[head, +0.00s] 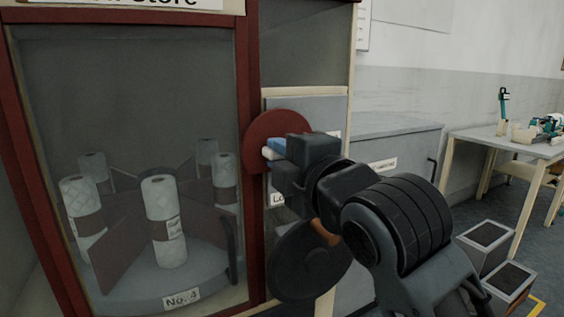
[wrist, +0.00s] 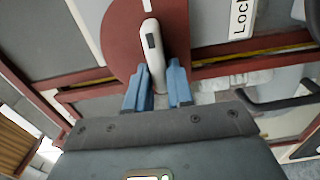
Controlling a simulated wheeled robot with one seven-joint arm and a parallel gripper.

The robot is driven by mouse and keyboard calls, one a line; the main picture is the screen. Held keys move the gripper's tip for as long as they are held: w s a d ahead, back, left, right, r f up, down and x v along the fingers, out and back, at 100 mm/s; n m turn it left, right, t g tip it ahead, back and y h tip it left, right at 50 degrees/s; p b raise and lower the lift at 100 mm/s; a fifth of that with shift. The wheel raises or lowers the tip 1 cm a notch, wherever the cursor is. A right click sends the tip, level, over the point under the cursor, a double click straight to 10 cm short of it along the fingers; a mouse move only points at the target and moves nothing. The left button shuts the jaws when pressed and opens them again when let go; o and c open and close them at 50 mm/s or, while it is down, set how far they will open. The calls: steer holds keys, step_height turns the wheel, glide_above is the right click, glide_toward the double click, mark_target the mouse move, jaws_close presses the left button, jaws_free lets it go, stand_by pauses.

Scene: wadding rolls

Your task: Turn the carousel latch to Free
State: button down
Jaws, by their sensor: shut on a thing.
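The carousel latch is a red round plate (head: 262,130) on the cabinet front beside the glazed door. In the wrist view, the red plate (wrist: 122,42) carries a white lever (wrist: 149,35) with a dark slot. My gripper (wrist: 158,88) has its blue fingers on both sides of the lever's near end and is shut on it. In the head view, my gripper (head: 272,149) covers most of the lever. A label starting "Loc" (wrist: 240,18) sits beside the plate, partly cut off. It shows below the plate in the head view (head: 277,199). No Free label is readable.
Behind the glass door (head: 120,110), several white wadding rolls (head: 163,222) stand on a round carousel marked "No. 4" (head: 182,298). A dark door handle (head: 231,248) is below left of the latch. A bench (head: 500,142) and two grey boxes (head: 488,246) stand at right.

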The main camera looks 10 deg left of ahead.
stand_by(0.4)
steer(key=c, duration=1.1)
jaws_free()
steer(key=shift+b+v, duration=0.35)
steer(key=shift+v, duration=3.55)
steer(key=shift+f, duration=0.1)
